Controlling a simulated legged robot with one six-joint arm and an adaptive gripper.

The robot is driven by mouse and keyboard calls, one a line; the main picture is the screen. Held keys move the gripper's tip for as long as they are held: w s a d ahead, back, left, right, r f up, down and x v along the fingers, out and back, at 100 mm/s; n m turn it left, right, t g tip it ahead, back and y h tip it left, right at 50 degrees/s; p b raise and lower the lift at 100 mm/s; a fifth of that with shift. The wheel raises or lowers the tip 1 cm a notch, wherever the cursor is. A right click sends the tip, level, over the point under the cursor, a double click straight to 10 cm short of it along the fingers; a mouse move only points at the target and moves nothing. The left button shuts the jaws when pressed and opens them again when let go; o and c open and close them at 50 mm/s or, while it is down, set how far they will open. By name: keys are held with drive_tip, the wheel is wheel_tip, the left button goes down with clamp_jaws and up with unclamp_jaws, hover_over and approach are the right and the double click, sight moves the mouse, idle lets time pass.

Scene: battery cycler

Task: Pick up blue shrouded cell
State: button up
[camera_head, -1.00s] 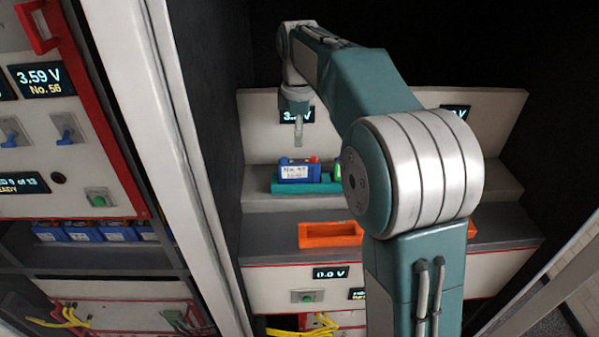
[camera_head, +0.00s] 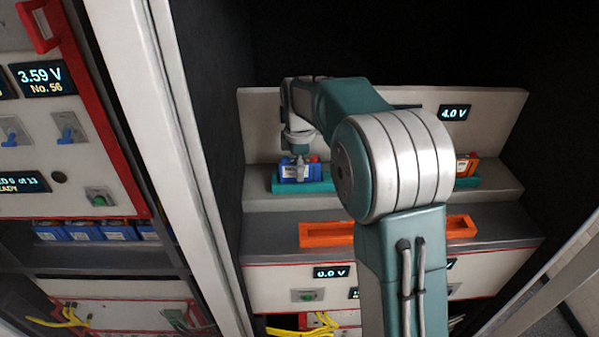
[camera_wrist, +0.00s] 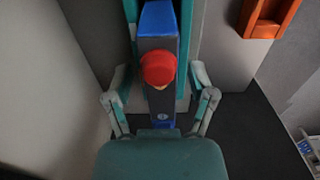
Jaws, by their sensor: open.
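The blue shrouded cell (camera_head: 291,172) stands in the teal holder (camera_head: 320,186) on the upper step of the bench, partly hidden behind my gripper (camera_head: 299,168). In the wrist view the cell (camera_wrist: 157,18) shows a blue top, a dark grey body and a round red cap. My gripper (camera_wrist: 160,76) is open there, one finger on each side of the cell. Gaps show between the fingers and the cell. The fingertips' depth along the cell is hard to tell.
An orange cell (camera_head: 467,164) stands at the right end of the teal holder. An empty-looking orange tray (camera_head: 327,234) lies on the lower step. The back panel (camera_head: 262,125) rises close behind the cell. A white cabinet post (camera_head: 190,150) stands at left.

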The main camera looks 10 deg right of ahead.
drive_tip(key=shift+f, duration=0.2)
clamp_jaws()
wheel_tip(320, 180, up, 4)
drive_tip(key=shift+s+f, duration=0.1)
drive_tip(key=shift+s, duration=0.05)
drive_tip(key=s+d+r, duration=0.4)
drive_tip(key=s+r, duration=0.5)
drive_tip(key=s, duration=0.4)
drive_tip(key=shift+r, duration=0.15)
drive_tip(key=shift+d, duration=0.1)
